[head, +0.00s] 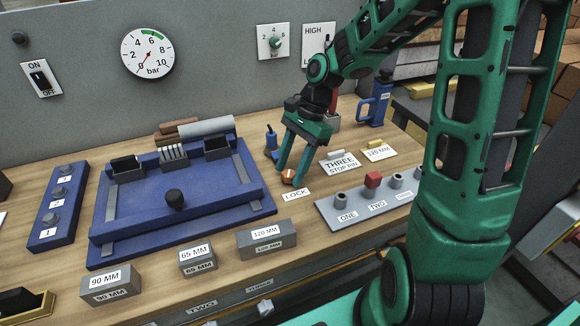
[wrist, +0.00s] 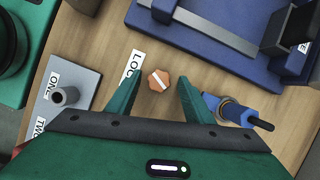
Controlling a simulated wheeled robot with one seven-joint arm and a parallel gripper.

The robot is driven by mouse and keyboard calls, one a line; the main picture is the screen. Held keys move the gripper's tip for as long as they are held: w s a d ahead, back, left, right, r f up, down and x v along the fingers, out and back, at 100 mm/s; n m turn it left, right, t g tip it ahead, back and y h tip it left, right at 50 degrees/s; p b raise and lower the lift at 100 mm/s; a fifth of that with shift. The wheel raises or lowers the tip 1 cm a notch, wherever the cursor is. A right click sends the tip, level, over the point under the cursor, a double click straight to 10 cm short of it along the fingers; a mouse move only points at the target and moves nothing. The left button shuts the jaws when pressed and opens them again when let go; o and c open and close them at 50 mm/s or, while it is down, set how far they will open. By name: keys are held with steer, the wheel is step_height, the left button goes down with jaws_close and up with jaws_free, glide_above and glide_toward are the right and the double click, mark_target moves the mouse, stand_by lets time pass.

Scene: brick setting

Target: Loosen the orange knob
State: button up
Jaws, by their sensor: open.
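The orange knob (head: 288,177) sits on the wooden bench just behind the LOCK label (head: 295,195). In the wrist view the knob (wrist: 158,80) is a small lobed disc with a pale stripe across its top, and the LOCK label (wrist: 133,66) lies to its left. My gripper (head: 290,172) points down at the knob with its green fingers spread. In the wrist view the gripper (wrist: 158,85) has one finger on each side of the knob, with a gap on both sides. The knob's exact height relative to the fingertips is hard to tell.
A blue fixture (head: 105,205) stands left of the knob. A small blue tool or valve (wrist: 232,108) is close to the right finger. Bare wood surrounds the knob.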

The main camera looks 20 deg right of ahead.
steer(key=c, duration=1)
steer(key=shift+c, duration=0.2)
